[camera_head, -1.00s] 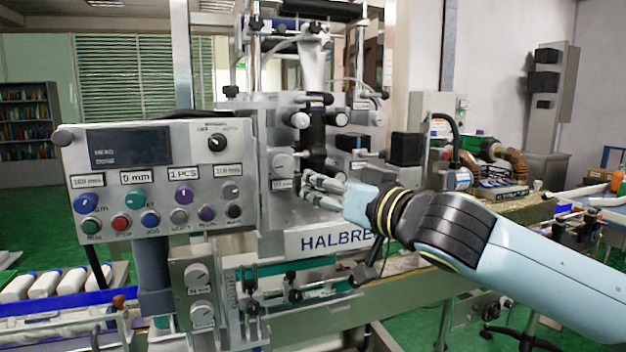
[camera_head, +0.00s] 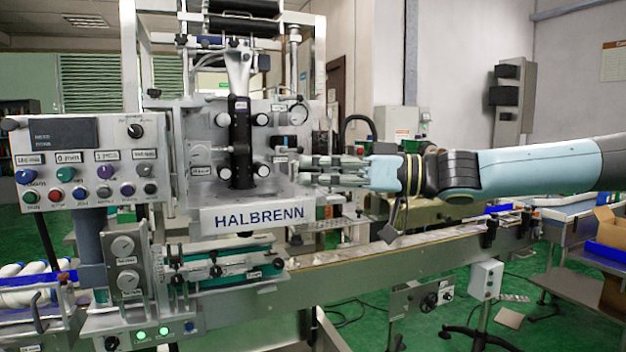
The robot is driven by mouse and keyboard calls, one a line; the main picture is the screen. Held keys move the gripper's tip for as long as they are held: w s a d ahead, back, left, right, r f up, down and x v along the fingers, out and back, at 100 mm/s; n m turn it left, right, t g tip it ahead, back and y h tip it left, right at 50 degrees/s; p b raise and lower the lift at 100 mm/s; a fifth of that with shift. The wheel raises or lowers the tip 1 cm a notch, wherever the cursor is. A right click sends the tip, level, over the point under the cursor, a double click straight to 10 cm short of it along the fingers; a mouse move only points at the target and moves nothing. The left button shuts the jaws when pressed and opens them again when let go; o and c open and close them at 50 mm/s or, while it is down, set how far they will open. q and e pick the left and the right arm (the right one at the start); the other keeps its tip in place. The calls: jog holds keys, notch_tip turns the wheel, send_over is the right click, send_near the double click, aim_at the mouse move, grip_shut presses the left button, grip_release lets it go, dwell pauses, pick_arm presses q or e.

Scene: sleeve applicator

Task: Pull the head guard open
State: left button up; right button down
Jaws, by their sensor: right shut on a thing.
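The applicator head (camera_head: 240,140) is a black upright column with silver knobs, standing above the HALBRENN plate (camera_head: 258,217). My right gripper (camera_head: 308,170) comes in from the right and is just right of the head, at the height of its lower knobs. Its fingers are closed on a small part, which I take to be the edge or handle of the head guard. The fingers mostly hide the held part. The guard looks clear, and I cannot make out its outline or exact angle. My left gripper is not in view.
The control panel (camera_head: 83,165) with coloured knobs stands left of the head. A conveyor (camera_head: 400,253) runs below to the right. Space in front of the head looks clear.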

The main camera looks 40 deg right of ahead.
pick_arm(q)
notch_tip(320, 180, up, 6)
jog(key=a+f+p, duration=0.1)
jog(key=p, duration=0.3)
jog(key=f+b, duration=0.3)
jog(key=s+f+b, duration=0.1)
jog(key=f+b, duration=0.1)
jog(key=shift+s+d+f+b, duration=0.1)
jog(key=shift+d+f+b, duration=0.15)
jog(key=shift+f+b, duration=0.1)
pick_arm(e)
jog(key=s+d+n+g+y, duration=0.5)
jog(key=s+d, duration=0.3)
jog(key=d, duration=0.5)
jog(key=shift+s+d+f+n+g, duration=0.2)
jog(key=shift+s+n+g, duration=0.15)
jog(key=shift+g, duration=0.55)
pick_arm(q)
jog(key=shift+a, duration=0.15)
pick_arm(e)
jog(key=c, duration=1.3)
grip_release()
jog(key=shift+o, duration=1.1)
jog(key=shift+w, duration=0.2)
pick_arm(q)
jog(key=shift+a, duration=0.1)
pick_arm(e)
jog(key=shift+s+d, duration=0.1)
